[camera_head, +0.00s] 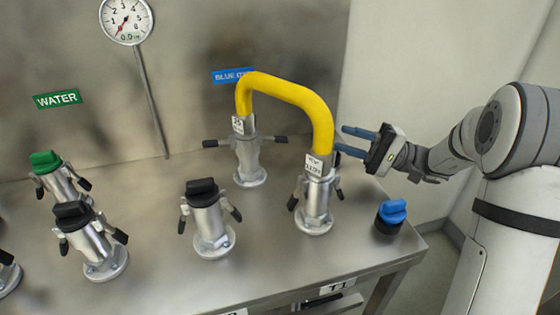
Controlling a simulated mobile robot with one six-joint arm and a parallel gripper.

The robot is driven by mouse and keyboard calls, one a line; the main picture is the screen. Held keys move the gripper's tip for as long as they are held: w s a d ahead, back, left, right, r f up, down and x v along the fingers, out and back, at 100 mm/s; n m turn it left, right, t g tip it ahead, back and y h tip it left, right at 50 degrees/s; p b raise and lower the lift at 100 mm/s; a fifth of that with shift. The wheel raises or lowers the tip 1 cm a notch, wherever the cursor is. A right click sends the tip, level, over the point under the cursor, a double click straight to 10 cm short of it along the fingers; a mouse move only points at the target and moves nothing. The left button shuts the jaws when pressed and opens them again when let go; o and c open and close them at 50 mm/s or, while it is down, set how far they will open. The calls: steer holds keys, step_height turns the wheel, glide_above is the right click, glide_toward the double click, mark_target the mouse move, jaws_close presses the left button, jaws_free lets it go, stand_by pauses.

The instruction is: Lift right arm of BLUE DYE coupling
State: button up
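The BLUE DYE coupling (247,160) is a metal fitting on the bench below the blue label (231,76). One end of the yellow hose (290,90) sits on it. Its left arm (211,143) and right arm (275,139) both stick out roughly level, with black grips. The hose's other end is on a front coupling (315,205), whose black-gripped arms hang down. My gripper (342,140) has two blue fingers spread apart with nothing between them. It is to the right of the hose, apart from the right arm in the picture; the depth is hard to judge.
A blue cap (392,212) sits near the bench's right corner. A black-capped coupling (205,215) stands left of the front coupling. Green-capped (50,170) and black-capped (85,235) couplings stand at left below the WATER label (57,99). A gauge (126,20) is on the back wall.

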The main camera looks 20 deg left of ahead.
mark_target(282, 137)
steer(key=shift+a+f+b, duration=0.15)
steer(key=shift+f+b, duration=0.25)
steer(key=shift+f, duration=0.5)
steer(key=f+x, duration=0.1)
steer(key=x, duration=0.3)
steer(key=b+x, duration=0.1)
steer(key=x, duration=0.4)
steer(key=f+x, duration=0.1)
steer(key=x, duration=0.3)
steer(key=shift+s+a+f+b, duration=0.1)
steer(key=shift+s+a+b, duration=0.1)
steer(key=shift+a, duration=0.15)
steer(key=shift+s+a+f+b, duration=0.1)
steer(key=shift+a+b, duration=0.05)
steer(key=shift+a, duration=0.2)
steer(key=shift+a+r, duration=0.15)
steer(key=shift+a, duration=0.3)
jaws_close()
